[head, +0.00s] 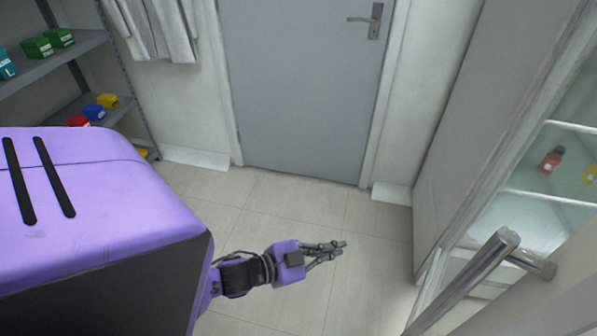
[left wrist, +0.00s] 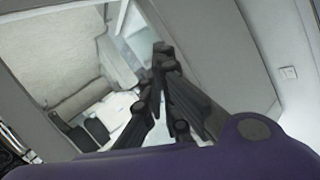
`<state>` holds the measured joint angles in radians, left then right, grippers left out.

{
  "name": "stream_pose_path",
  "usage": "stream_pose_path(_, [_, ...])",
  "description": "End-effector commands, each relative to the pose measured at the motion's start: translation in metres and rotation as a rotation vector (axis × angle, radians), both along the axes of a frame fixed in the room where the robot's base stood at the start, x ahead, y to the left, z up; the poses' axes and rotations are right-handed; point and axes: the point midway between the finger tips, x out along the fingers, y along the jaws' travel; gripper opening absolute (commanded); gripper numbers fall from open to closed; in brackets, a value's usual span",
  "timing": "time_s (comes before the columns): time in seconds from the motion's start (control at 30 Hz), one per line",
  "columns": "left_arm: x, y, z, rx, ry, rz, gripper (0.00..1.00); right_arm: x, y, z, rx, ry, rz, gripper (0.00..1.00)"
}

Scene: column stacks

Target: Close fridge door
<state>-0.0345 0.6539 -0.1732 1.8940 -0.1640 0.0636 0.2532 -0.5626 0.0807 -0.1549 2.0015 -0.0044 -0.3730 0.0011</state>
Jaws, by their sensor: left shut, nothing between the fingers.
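The fridge (head: 450,120) stands at the right of the head view, with its lit inside and shelves (head: 545,200) showing. Its door (head: 570,295) is open, at the lower right edge, and carries a long metal bar handle (head: 470,280). My left gripper (head: 342,245) is shut and empty over the floor, to the left of the handle and apart from it. The fingers of my left gripper also show in the left wrist view (left wrist: 162,50), closed together at the tips. My right gripper is not in view.
A red bottle (head: 551,159) and a yellow item (head: 590,174) stand on a fridge shelf. A grey room door (head: 305,90) is shut at the back. A metal rack (head: 60,62) with small coloured boxes is at the left. The tiled floor (head: 300,205) between is clear.

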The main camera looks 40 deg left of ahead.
Motion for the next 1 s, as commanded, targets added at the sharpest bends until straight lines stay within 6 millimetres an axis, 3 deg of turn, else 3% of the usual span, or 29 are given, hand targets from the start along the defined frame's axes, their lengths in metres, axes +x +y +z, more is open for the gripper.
stream_pose_path(0.03, [0.026,-0.006,0.021,-0.008,-0.090,-0.118,0.00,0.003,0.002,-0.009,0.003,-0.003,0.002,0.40])
stream_pose_path(0.13, [0.048,-0.025,0.071,-0.072,-0.205,-0.370,0.00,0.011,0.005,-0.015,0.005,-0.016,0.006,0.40])
stream_pose_path(0.23, [0.040,-0.040,0.105,-0.143,-0.215,-0.629,0.00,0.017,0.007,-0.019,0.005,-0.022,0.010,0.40])
stream_pose_path(0.3, [0.021,-0.045,0.118,-0.195,-0.164,-0.792,0.00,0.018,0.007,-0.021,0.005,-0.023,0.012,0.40])
stream_pose_path(0.5, [-0.047,-0.047,0.126,-0.371,0.072,-1.077,0.00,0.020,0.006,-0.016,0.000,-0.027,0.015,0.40])
stream_pose_path(0.6, [-0.066,-0.048,0.130,-0.433,0.151,-1.139,0.00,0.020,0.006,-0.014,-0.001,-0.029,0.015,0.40])
stream_pose_path(0.77, [-0.069,-0.055,0.132,-0.461,0.186,-1.143,0.00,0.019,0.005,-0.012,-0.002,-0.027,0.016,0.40])
stream_pose_path(1.0, [-0.070,-0.098,0.134,-0.464,0.180,-1.145,0.00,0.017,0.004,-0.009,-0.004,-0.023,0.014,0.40])
